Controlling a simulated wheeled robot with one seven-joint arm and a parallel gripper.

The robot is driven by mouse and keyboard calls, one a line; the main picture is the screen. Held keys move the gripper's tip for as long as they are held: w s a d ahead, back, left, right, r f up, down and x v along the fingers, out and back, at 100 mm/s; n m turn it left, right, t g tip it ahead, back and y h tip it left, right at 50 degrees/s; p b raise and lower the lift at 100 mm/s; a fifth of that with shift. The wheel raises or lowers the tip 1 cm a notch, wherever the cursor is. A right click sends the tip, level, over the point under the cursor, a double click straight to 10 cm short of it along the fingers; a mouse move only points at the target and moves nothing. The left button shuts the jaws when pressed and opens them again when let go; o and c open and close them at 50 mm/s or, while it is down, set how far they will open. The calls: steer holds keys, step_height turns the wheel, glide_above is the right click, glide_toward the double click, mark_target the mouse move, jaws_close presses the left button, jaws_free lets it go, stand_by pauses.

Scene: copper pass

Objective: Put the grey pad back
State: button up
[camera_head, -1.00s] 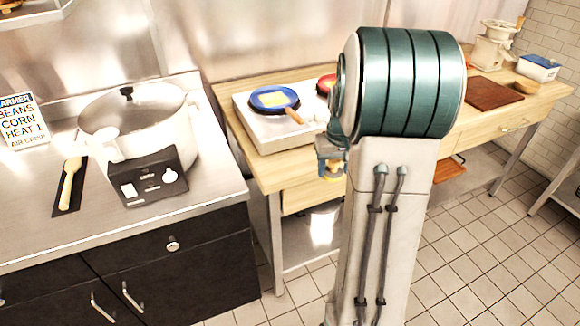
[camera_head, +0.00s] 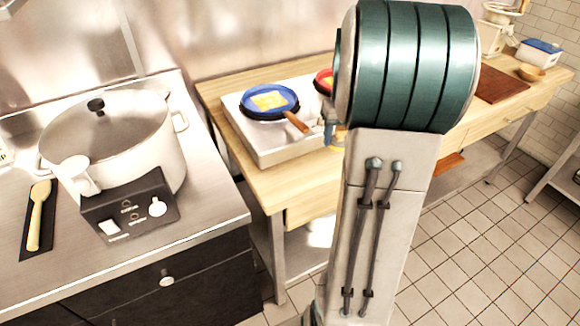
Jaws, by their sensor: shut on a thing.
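I cannot make out a grey pad in the head view. My gripper's jaws, and anything between them, are hidden behind my large teal arm joint and pale arm link. Only a small blue-grey part of my wrist shows at the joint's left edge, in front of the white hob (camera_head: 262,150). On the hob sits a blue pan (camera_head: 254,110) with a yellow-orange square in it and a brown handle. A red pan (camera_head: 322,78) beside it is mostly hidden by my arm.
The hob stands on a wooden table (camera_head: 275,194). To the left, a steel counter (camera_head: 208,212) holds a large lidded pot (camera_head: 120,128), a black control box (camera_head: 130,205) and a pale spoon (camera_head: 38,215) on a dark strip. A brown board (camera_head: 500,85) lies at the right.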

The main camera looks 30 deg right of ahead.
steer(key=p, duration=0.1)
glide_above(295, 177)
steer(key=f, duration=0.6)
steer(key=shift+s+f, duration=0.2)
steer(key=shift+s, duration=0.15)
steer(key=shift+a+f, duration=0.1)
steer(key=shift+f, duration=0.1)
steer(key=shift+f+p, duration=0.5)
steer(key=shift+f, duration=1.4)
steer(key=shift+w+f, duration=0.1)
steer(key=shift+f, duration=0.1)
steer(key=o, duration=1)
steer(key=shift+r, duration=0.1)
steer(key=shift+c, duration=0.2)
steer(key=shift+r, duration=0.1)
